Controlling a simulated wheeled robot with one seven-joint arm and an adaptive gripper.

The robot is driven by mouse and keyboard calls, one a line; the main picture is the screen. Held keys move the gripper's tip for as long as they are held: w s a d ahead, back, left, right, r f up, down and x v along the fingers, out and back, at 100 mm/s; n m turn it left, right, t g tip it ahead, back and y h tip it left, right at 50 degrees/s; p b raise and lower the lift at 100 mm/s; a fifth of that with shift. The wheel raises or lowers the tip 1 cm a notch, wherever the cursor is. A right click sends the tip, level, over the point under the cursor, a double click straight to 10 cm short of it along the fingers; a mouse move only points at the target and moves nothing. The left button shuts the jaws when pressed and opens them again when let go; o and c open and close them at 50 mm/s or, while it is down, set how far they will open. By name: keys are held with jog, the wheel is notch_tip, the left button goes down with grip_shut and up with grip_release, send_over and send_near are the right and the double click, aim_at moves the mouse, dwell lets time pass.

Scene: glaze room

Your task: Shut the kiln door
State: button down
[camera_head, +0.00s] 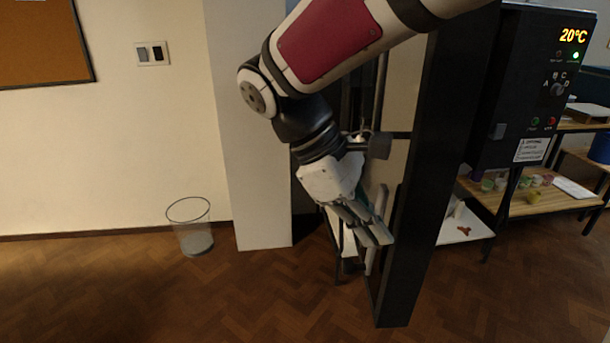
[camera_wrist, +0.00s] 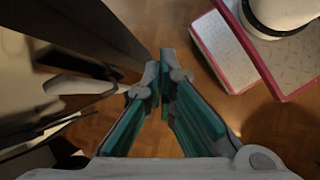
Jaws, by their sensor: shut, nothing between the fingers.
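The kiln door (camera_head: 425,170) is a tall dark slab, standing open and seen nearly edge-on in the head view. A pale vertical bar handle (camera_head: 378,250) is on its left face, partly hidden by my gripper. My gripper (camera_head: 382,234) points down and right beside the handle, its fingers shut and empty. In the wrist view, the gripper's fingertips (camera_wrist: 159,62) are close together, with the dark door edge (camera_wrist: 95,28) to their left. I cannot tell whether the fingers touch the door or handle.
The kiln's control box (camera_head: 535,90) reads 20°C at right. Behind it stands a wooden shelf (camera_head: 545,200) with small pots. A wire bin (camera_head: 190,228) stands by the left wall, near a pale pillar (camera_head: 255,130). The parquet floor at front left is clear.

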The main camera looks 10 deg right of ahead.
jog(key=w+a+n+t+h+p, duration=0.1)
jog(key=w+a+n+h+p, duration=0.3)
jog(key=w+a, duration=0.35)
jog(key=n+y, duration=0.1)
send_near(389, 252)
notch_tip(389, 252, down, 3)
jog(key=d, duration=0.2)
jog(key=shift+s+d+f+b, duration=0.1)
jog(key=shift+s+d+b, duration=0.1)
jog(key=shift+d, duration=0.15)
jog(key=shift+s+d+f+b, duration=0.1)
jog(key=shift+d+b, duration=0.05)
jog(key=shift+d, duration=0.25)
